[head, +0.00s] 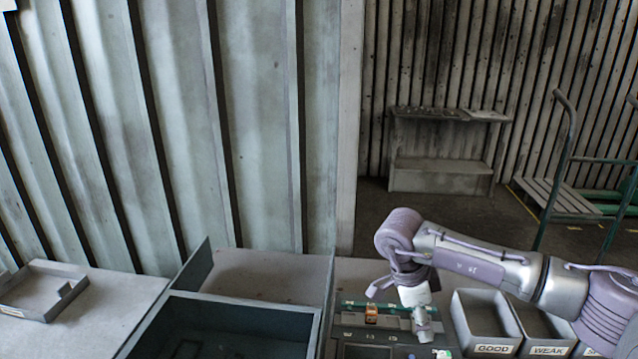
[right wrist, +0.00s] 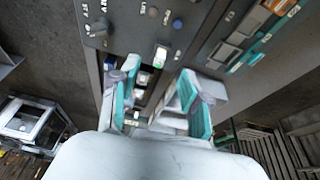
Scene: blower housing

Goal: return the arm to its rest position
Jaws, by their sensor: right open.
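My right arm (head: 480,262) comes in from the right in the head view and bends down at the wrist. My right gripper (head: 421,318) points down over a dark grey panel unit (head: 350,335) on the bench. In the right wrist view the gripper (right wrist: 158,106) is open, its two teal-padded fingers apart. I see nothing held between them. Knobs and small lit parts of the panel show beyond and between the fingers, and I cannot tell how far off they are. My left gripper is not in view.
Grey open bins labelled GOOD (head: 491,348) and WEAK (head: 546,350) stand right of the panel, partly behind my arm. An orange part (head: 371,314) sits at the panel. A large grey open box (head: 318,335) is to its left. A shallow tray (head: 45,310) lies far left.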

